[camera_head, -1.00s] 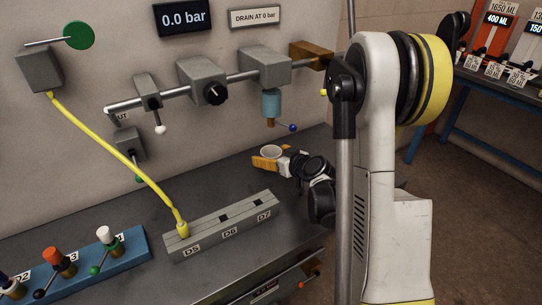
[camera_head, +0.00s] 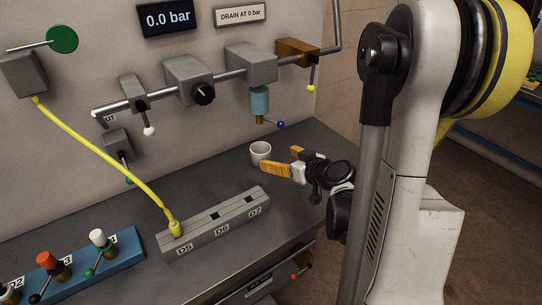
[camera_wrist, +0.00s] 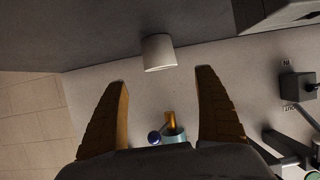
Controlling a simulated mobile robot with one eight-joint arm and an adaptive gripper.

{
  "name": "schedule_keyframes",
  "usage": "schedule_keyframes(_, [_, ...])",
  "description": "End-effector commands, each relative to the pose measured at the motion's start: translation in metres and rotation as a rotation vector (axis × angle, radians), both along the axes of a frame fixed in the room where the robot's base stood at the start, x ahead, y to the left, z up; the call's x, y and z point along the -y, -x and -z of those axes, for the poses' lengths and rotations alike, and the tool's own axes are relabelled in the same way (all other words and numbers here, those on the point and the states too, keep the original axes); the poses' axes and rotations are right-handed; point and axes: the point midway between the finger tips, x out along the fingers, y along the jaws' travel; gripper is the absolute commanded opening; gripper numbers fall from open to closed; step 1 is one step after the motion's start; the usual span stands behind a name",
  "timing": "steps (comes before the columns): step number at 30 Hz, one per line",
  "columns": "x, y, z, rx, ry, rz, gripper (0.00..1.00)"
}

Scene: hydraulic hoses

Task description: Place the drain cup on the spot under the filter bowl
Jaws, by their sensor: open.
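The white drain cup (camera_head: 260,153) stands upright on the grey bench, below the filter bowl. The filter bowl (camera_head: 259,101) is a blue-green cylinder with a brass fitting and a blue-knobbed drain lever beneath it. My gripper (camera_head: 280,162) has its orange fingers apart, just to the right of the cup, and holds nothing. In the wrist view the cup (camera_wrist: 159,52) is beyond the open fingertips, clear of both fingers, and the bowl (camera_wrist: 175,136) shows between the fingers. The marked spot cannot be made out.
The grey block with sockets D5, D6 and D7 (camera_head: 214,222) lies in front of the cup. A yellow hose (camera_head: 105,157) plugs into its left end. A blue rack (camera_head: 100,265) is at lower left. The pipe with valves (camera_head: 230,78) runs above the bench.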

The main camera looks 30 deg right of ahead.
Motion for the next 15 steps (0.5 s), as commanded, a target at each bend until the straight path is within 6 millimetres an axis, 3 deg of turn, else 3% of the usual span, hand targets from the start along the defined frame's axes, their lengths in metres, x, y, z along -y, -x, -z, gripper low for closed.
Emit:
schedule_keyframes(5, [-0.025,0.004,-0.01,-0.052,-0.019,-0.029,0.81])
schedule_keyframes(10, [-0.088,0.018,-0.028,-0.208,-0.055,-0.077,0.81])
schedule_keyframes(15, [-0.145,0.058,-0.047,-0.374,-0.058,-0.079,0.81])
